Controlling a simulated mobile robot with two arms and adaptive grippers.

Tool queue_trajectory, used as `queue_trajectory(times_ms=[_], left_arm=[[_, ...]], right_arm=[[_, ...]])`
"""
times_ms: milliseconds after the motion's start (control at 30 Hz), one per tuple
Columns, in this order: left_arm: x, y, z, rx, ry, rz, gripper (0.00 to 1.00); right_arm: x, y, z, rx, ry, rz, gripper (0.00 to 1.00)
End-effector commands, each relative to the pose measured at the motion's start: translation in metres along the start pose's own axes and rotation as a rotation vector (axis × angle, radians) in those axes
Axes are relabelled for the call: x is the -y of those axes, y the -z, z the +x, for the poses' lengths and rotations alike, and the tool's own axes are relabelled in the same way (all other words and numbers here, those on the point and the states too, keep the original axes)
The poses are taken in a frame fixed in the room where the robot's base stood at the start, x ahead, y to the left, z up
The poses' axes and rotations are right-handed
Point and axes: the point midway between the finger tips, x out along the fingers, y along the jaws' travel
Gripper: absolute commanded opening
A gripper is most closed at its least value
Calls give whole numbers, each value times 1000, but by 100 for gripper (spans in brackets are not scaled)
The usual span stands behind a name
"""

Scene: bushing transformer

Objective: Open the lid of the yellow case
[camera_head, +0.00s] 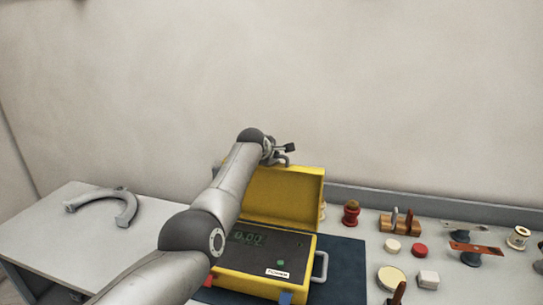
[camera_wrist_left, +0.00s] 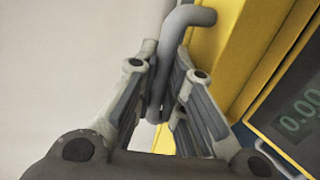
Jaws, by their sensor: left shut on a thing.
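The yellow case (camera_head: 248,285) stands on the table with its lid (camera_head: 285,196) raised steeply at the back. The dark panel inside, with a green number display (camera_head: 248,238), is exposed. My left arm reaches over the case from the front left and hides part of its left side. My left gripper (camera_head: 281,153) is at the lid's upper edge. In the left wrist view its fingers (camera_wrist_left: 166,88) are shut on a grey bent handle (camera_wrist_left: 190,18) fixed to the yellow lid. My right gripper is not in view.
The case sits on a dark blue mat (camera_head: 347,270). A grey horseshoe-shaped piece (camera_head: 125,205) lies on the table at left. A red knob-like part (camera_head: 351,213), a wooden block (camera_head: 400,224), discs and other small parts stand at right. A plain wall is behind.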

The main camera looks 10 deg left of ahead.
Motion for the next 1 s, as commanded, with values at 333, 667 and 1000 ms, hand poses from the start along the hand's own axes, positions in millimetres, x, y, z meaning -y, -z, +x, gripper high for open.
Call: queue_trajectory(times_ms=[333, 667, 1000], left_arm=[[2, -1, 1, 2, 4, -2, 21], [1, -1, -3, 1, 2, -1, 21], [0, -1, -24, 1, 0, -1, 21]], right_arm=[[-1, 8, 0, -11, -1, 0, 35], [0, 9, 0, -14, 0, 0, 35], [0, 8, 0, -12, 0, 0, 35]])
